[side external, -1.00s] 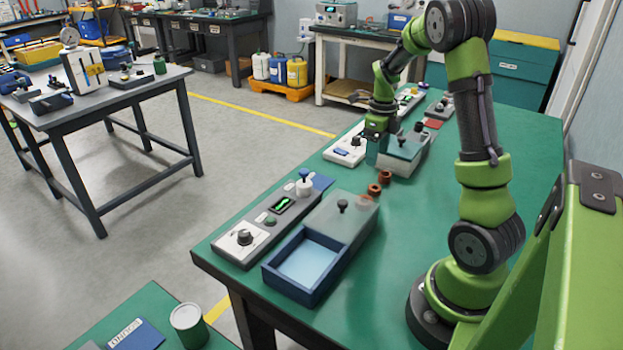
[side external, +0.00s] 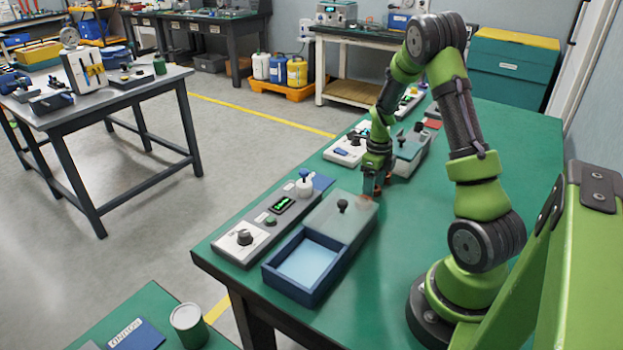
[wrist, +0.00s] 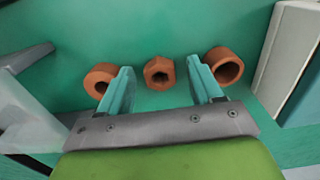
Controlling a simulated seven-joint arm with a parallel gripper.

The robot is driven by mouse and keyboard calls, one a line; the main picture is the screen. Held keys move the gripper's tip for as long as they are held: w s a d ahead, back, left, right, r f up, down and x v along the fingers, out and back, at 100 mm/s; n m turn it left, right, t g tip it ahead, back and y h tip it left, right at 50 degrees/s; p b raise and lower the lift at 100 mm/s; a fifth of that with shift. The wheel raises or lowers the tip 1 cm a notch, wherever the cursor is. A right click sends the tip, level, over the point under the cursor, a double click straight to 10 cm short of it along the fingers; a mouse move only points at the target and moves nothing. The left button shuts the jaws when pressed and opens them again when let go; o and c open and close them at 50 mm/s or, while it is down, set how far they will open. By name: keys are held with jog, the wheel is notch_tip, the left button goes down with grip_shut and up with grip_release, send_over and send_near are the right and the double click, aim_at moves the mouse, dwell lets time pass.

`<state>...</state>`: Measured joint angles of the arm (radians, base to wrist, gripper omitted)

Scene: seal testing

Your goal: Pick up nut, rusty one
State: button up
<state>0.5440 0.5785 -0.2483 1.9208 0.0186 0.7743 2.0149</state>
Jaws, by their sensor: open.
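Three rusty orange-brown parts lie on the green table in the wrist view. The middle one is a hexagonal nut (wrist: 159,73) with a hex outline and a dark hole. To its left is a rounder ring-like part (wrist: 100,78), and to its right a thick round collar (wrist: 225,65). My gripper (wrist: 160,66) is open, with its two teal fingers on either side of the middle nut and no visible grip on it. In the side view my gripper (side external: 373,188) is low over the table and largely hides these parts.
The table right of the gripper is clear.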

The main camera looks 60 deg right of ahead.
jog(key=shift+c, duration=0.5)
jog(key=c, duration=1.1)
jog(key=shift+r, duration=0.15)
